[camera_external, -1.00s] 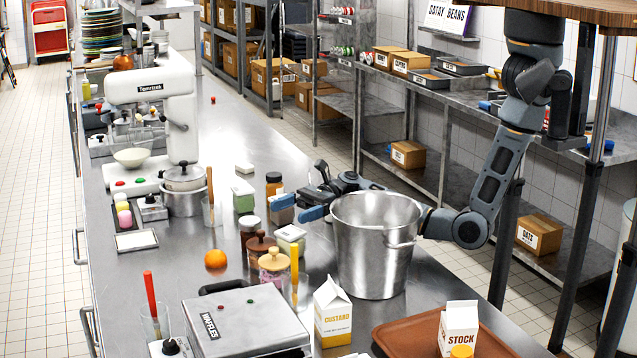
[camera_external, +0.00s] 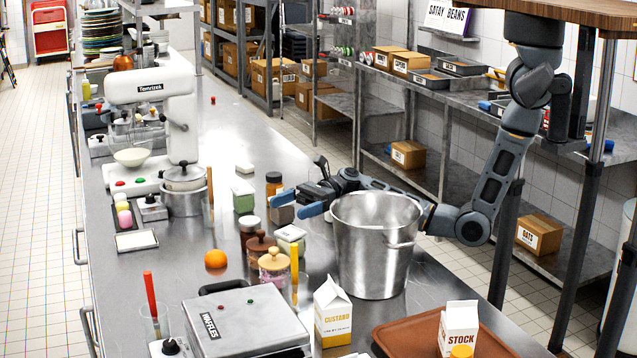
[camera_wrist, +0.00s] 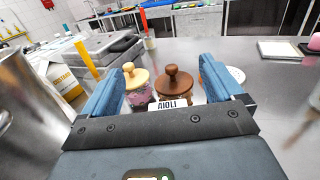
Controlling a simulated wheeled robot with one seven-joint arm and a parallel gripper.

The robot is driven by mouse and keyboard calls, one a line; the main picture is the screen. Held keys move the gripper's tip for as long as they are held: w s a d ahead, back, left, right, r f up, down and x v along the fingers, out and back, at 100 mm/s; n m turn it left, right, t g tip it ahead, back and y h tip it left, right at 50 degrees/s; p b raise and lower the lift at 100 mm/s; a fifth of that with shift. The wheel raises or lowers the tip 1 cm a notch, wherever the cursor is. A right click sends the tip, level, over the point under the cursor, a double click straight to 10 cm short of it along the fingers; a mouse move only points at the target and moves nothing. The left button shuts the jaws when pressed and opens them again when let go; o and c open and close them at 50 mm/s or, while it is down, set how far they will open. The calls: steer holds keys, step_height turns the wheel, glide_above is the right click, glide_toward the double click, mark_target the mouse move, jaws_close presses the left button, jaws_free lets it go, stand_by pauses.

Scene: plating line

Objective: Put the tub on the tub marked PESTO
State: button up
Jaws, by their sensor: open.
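A pale green tub (camera_external: 243,199) with a white lid stands in the middle of the steel counter, left of my gripper. Another light tub (camera_external: 291,238) with a white lid stands on the counter just below my gripper. No PESTO marking is readable in either view. My gripper (camera_external: 298,203) is open above the counter, behind the nearer tub. In the wrist view my gripper (camera_wrist: 160,85) has its fingers spread, with a white AIOLI label (camera_wrist: 168,104) showing between them. The gripper body hides what lies below that label.
A large steel pot (camera_external: 376,250) stands close beside my arm. A brown-lidded jar (camera_external: 262,243) and a pink jar with a tan lid (camera_external: 274,266) stand near the tubs. A custard carton (camera_external: 332,312) and a waffle iron (camera_external: 246,322) are nearer the camera.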

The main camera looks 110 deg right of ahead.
mark_target(294, 230)
steer(key=shift+f, duration=0.15)
step_height(294, 230, down, 2)
steer(key=shift+f, duration=0.15)
step_height(294, 230, down, 4)
steer(key=shift+r, duration=0.15)
steer(key=shift+w+a+f+p, duration=0.15)
steer(key=shift+w+a, duration=0.05)
steer(key=shift+w, duration=0.25)
steer(key=shift+w+a+f+p, duration=0.15)
steer(key=shift+w+a, duration=0.05)
steer(key=shift+w, duration=0.2)
steer(key=shift+w+a+f, duration=0.1)
steer(key=shift+w+a, duration=0.15)
steer(key=shift+w, duration=0.3)
steer(key=c, duration=1.4)
steer(key=shift+o, duration=0.2)
